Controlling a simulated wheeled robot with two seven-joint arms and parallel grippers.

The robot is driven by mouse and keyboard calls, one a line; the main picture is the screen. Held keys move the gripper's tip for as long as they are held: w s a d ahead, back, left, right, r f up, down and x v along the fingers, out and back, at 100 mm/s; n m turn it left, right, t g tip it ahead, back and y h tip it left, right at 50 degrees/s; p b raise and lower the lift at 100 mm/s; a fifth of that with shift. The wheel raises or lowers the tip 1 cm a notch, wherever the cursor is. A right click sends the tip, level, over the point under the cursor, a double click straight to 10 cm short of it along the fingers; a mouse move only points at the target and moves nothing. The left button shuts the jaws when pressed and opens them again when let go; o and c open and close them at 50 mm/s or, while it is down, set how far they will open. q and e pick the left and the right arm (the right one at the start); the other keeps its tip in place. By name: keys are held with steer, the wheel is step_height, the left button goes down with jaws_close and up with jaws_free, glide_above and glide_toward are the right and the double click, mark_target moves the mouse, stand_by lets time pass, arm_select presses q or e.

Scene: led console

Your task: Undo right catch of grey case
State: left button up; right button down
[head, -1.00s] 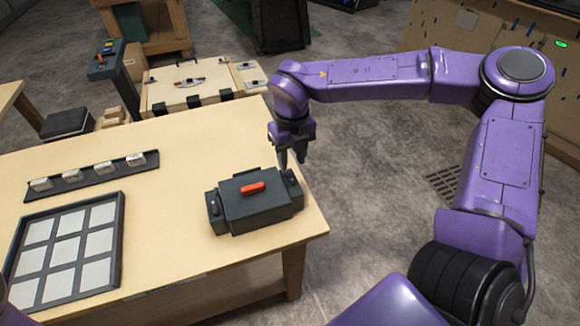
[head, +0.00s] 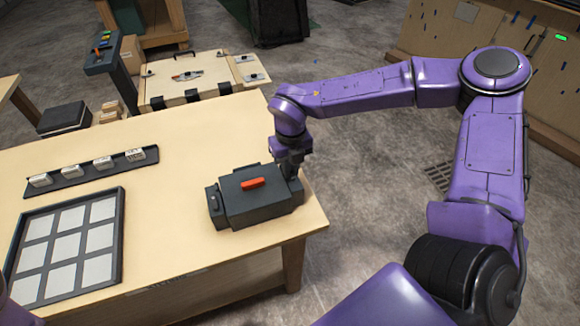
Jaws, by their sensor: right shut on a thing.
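The grey case (head: 262,206) stands on the table's right end, with a red-orange handle (head: 252,183) on its lid. Its lid looks closed. Its left catch (head: 213,202) shows on the left side. My right gripper (head: 293,174) points down at the case's right side and is shut where the right catch sits. The gripper hides most of that catch, so its position cannot be told. Of my left arm only a sliver shows at the left edge; its gripper is out of view.
The wooden table (head: 190,240) has its right edge close beside the case. A grey-framed tray (head: 120,240) with several pale squares lies at left, behind it a dark rail (head: 85,175) with several pale blocks. A wooden box (head: 195,80) with dark latches stands beyond the table.

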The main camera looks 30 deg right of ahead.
steer(key=c, duration=1.1)
jaws_free()
steer(key=shift+c, duration=0.2)
step_height(320, 180, up, 11)
steer(key=b, duration=0.1)
steer(key=shift+f+b, duration=0.2)
steer(key=shift+b, duration=0.2)
steer(key=shift+f, duration=0.1)
